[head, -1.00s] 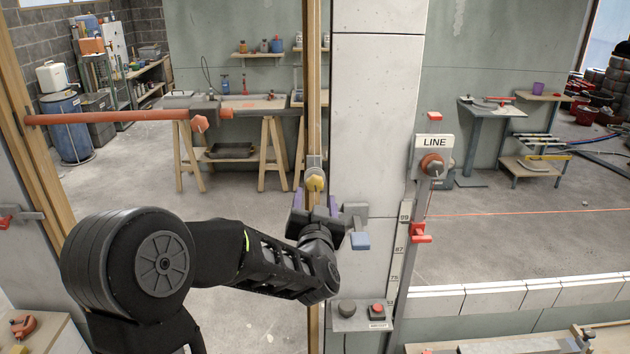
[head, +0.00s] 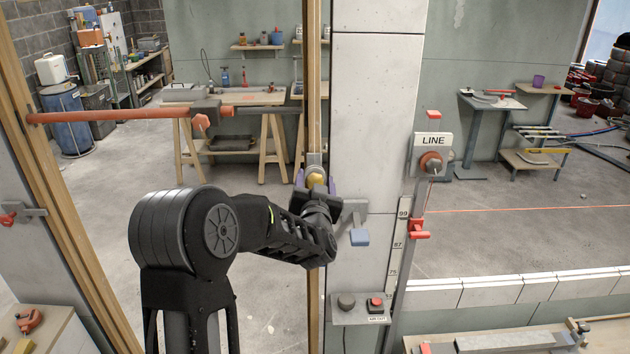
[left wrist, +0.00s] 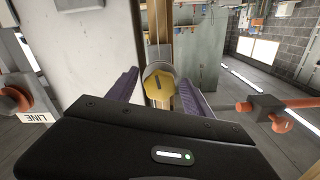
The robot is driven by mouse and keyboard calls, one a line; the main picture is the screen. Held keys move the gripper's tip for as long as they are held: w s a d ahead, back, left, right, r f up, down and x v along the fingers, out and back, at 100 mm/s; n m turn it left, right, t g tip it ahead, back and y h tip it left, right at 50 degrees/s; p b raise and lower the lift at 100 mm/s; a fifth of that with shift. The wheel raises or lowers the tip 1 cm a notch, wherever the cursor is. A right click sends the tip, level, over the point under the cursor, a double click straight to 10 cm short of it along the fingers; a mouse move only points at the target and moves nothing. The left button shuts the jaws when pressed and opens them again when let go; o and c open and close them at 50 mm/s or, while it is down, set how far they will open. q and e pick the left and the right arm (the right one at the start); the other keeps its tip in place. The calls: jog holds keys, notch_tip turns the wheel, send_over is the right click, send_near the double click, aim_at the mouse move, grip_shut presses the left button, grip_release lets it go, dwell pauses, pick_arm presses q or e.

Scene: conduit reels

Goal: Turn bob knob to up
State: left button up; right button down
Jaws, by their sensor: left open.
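The yellow knob (head: 315,178) sits on a grey round mount on the upright wooden post (head: 314,120). In the left wrist view the yellow knob (left wrist: 159,88) is faceted, with a short dark mark on its face. My left gripper (head: 316,186) is at the knob, its purple fingers open on either side of it. In the left wrist view my left gripper (left wrist: 158,92) has the knob between its spread fingers, with gaps showing on both sides. My right gripper is not in view.
A grey bracket with a blue pad (head: 359,237) sticks out just right of my gripper. The LINE plate (head: 433,141) with its orange knob is on a rail farther right. A button box (head: 361,309) is below. A red bar (head: 110,116) spans the left opening.

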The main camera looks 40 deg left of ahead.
pick_arm(q)
grip_shut()
dwell(0.5)
